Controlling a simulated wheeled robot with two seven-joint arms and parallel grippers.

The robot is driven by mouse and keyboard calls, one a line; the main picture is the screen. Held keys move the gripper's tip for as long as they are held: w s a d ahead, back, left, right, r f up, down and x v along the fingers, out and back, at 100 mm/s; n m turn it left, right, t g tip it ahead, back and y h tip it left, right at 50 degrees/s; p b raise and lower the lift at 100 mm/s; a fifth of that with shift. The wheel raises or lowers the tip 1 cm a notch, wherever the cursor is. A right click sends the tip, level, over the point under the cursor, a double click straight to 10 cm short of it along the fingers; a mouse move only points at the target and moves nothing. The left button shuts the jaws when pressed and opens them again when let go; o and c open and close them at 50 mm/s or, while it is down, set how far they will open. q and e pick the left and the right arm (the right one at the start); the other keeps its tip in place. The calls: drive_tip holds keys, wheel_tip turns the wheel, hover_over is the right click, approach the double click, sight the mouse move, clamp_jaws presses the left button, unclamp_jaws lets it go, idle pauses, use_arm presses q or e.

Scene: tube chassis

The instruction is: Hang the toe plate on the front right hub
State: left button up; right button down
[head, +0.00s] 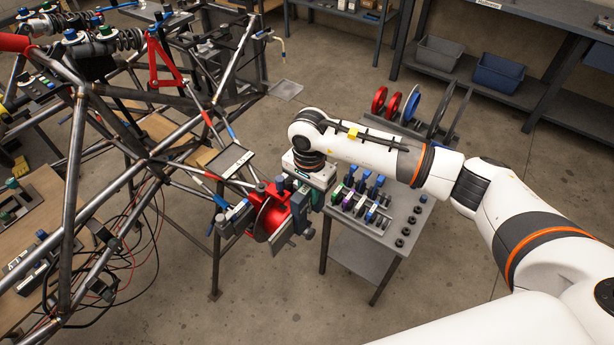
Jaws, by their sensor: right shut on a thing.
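The front right hub (268,217) is a red disc-like assembly on the outer end of the chassis's suspension arms. My right arm reaches in from the right, and its gripper (297,203) is at the hub's right side. A flat grey plate (283,239), which looks like the toe plate, stands on edge across the outer face of the hub. My right gripper is shut on it. The plate overlaps the hub in this view; I cannot tell whether they touch. The gripper's fingertips are partly hidden among the hub and plate parts. My left gripper is not in view.
The tube chassis (72,190) fills the left side. A grey cart (405,215) with several small tools stands right of the hub, close under my right arm. A rack (440,118) with coloured discs stands behind the arm. Floor is open in front.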

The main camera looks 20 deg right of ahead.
drive_tip(key=shift+s+f+b, duration=0.1)
drive_tip(key=shift+f+b, duration=0.25)
drive_tip(key=shift+f, duration=0.25)
drive_tip(key=shift+f+b, duration=0.5)
drive_tip(key=shift+f, duration=0.8)
drive_tip(key=shift+a+b, duration=0.1)
drive_tip(key=shift+b, duration=0.85)
idle(0.3)
drive_tip(key=shift+f+b, duration=2.3)
drive_tip(key=shift+b, duration=0.05)
drive_tip(key=shift+b, duration=0.95)
idle(0.4)
drive_tip(key=shift+f, duration=0.15)
drive_tip(key=shift+f+b, duration=2.2)
drive_tip(key=shift+b, duration=0.1)
